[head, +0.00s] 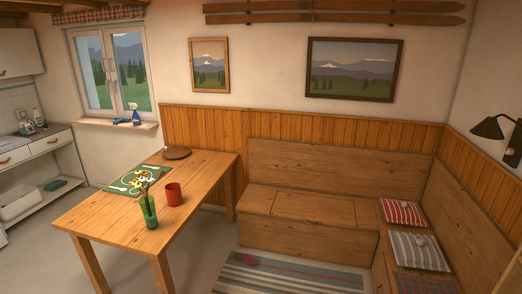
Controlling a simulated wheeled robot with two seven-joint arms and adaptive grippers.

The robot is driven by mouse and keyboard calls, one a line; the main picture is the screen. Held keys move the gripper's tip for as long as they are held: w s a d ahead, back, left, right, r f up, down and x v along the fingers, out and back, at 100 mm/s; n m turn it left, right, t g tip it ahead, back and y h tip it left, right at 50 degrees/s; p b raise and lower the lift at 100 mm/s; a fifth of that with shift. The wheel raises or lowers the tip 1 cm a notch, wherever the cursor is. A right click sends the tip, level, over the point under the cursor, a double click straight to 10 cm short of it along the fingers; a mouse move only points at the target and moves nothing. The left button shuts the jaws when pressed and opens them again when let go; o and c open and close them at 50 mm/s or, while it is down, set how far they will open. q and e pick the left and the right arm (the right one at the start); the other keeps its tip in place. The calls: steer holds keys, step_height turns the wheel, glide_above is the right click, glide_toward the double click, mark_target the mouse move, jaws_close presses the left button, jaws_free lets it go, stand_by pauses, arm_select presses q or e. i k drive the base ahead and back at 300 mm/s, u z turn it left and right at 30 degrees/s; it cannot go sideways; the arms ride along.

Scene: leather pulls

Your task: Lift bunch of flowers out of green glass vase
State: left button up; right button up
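The green glass vase (149,213) stands upright near the front edge of the wooden table. Thin stems (146,190) rise out of its mouth. Yellow and white shapes (138,179) show just above the stems, in front of or on the green placemat. I cannot tell for sure whether they are the blooms or part of the mat's pattern. Neither of my grippers is in view.
A red cup (173,194) stands right of the vase. A bench (305,209) lines the wall. A striped rug (285,277) covers the floor at right.

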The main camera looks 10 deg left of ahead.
mark_target(145, 190)
steer(key=i, duration=2.6)
steer(key=u, duration=3.45)
steer(key=i, duration=0.5)
steer(key=z, duration=0.05)
